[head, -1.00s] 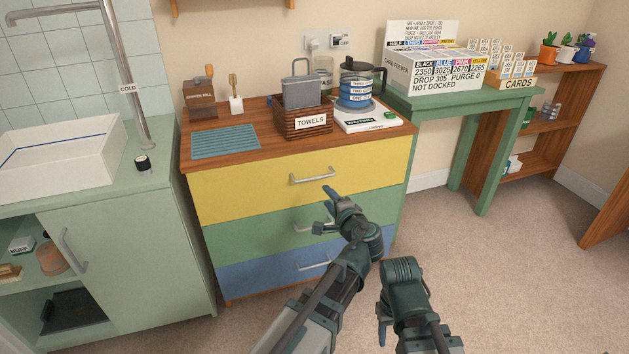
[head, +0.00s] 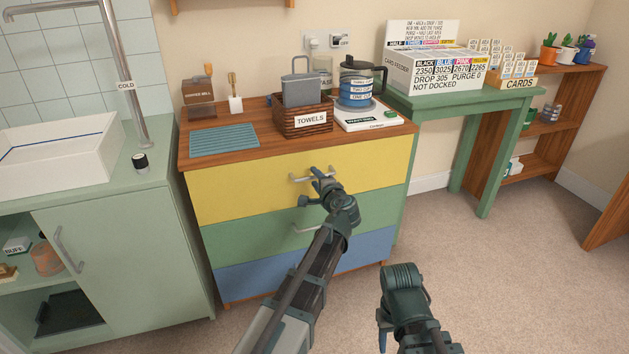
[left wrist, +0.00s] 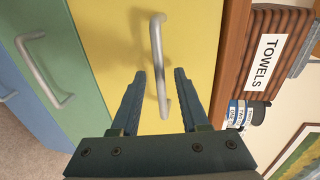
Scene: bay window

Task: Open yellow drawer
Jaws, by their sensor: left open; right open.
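The yellow drawer (head: 240,190) is the top drawer of the chest and its front sits flush with the fronts below. Its silver bar handle (head: 299,178) is partly covered by my left gripper (head: 314,186). In the left wrist view the yellow front (left wrist: 195,40) fills the middle, and the handle (left wrist: 156,45) runs down between the fingertips of my left gripper (left wrist: 160,76). These fingers are open, one on each side of the bar, with gaps showing. My right gripper (head: 382,330) is open, low in the head view, away from the chest; its fingers are only partly visible.
Below are a green drawer (head: 235,241) and a blue drawer (head: 245,278). The chest top holds a towel basket (head: 290,125), a coffee jug (head: 357,85) and a teal mat (head: 224,141). A sink cabinet (head: 120,245) stands left. The carpet (head: 510,280) right of the chest is clear.

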